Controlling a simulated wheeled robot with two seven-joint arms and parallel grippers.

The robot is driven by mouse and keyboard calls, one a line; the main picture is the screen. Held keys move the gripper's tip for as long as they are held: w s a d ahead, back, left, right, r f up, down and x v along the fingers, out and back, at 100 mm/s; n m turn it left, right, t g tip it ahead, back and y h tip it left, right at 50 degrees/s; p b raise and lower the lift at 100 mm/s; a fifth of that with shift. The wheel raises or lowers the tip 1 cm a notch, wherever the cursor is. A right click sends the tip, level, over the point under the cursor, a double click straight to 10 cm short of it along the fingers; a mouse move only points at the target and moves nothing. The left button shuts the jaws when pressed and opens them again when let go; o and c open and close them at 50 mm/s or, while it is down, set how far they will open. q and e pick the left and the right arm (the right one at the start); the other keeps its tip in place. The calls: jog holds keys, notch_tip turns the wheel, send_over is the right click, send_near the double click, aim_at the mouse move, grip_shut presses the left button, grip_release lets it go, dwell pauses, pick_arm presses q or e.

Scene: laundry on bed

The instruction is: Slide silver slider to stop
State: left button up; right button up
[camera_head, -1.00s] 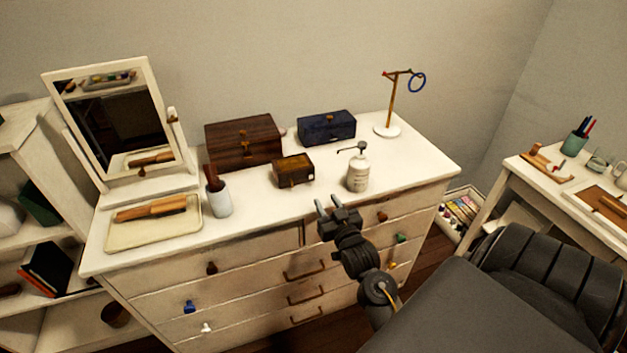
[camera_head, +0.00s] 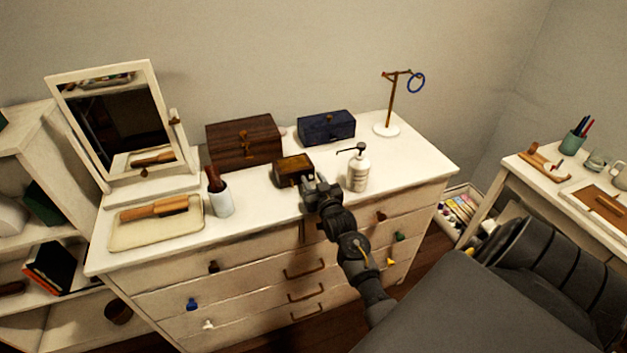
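A small dark brown box (camera_head: 289,167) with a brass-coloured front fitting stands at the middle of the white dresser top. My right gripper (camera_head: 309,181) is at the front right corner of this box, its fingertips very close to it or touching it. The fingers are small and partly lost against the box, so I cannot tell how far apart they are. I cannot make out a silver slider; the box's right front corner is hidden behind the gripper. My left gripper is not in view.
A white pump bottle (camera_head: 358,170) stands just right of my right gripper. A larger brown box (camera_head: 243,143), a blue box (camera_head: 326,128) and a ring stand (camera_head: 388,128) are behind. A cup (camera_head: 220,199), tray (camera_head: 118,236) and mirror (camera_head: 115,120) are at left.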

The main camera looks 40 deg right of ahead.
grip_shut()
jog(key=shift+w+a, duration=0.15)
jog(key=shift+a, duration=0.35)
jog(key=shift+w+a, duration=0.15)
jog(key=shift+a, duration=0.3)
grip_release()
jog(key=shift+d, duration=0.1)
